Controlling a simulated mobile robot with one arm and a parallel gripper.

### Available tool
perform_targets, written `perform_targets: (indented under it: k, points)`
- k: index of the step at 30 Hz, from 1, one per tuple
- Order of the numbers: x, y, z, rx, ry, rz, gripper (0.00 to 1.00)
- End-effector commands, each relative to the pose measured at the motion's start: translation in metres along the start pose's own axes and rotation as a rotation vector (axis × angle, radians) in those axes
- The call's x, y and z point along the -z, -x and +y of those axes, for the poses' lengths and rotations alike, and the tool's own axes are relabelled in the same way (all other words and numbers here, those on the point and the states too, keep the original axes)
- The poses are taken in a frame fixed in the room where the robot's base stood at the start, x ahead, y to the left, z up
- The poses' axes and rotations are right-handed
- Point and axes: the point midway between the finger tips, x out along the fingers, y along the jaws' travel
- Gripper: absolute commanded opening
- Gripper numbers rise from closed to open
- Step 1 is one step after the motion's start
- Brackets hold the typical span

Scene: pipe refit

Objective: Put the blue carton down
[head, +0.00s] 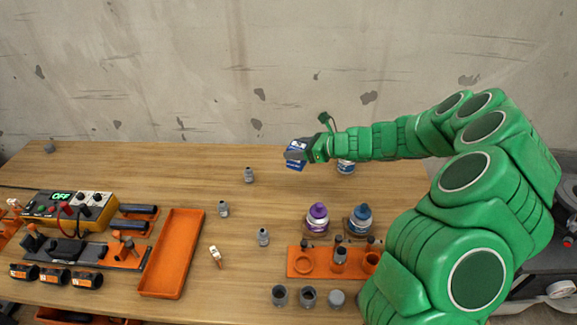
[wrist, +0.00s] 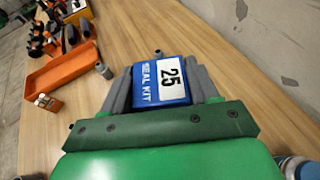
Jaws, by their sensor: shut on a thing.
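The blue carton (head: 296,157) is a small box with a white label. In the wrist view the carton (wrist: 160,82) reads "SEAL KIT" and "25". My gripper (head: 305,151) is shut on it at the far side of the wooden table, and in the wrist view the two grey fingers of my gripper (wrist: 162,88) stand on either side of it. The carton appears held above the table; the exact gap to the top cannot be told. Its underside is hidden.
Grey fittings (head: 248,175) stand mid-table. An orange tray (head: 172,255) lies to the left.

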Motion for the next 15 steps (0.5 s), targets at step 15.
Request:
perform_targets:
  k: [15]
  points:
    - [0.011, -0.041, -0.044, -0.002, 0.001, 0.002, 0.29]
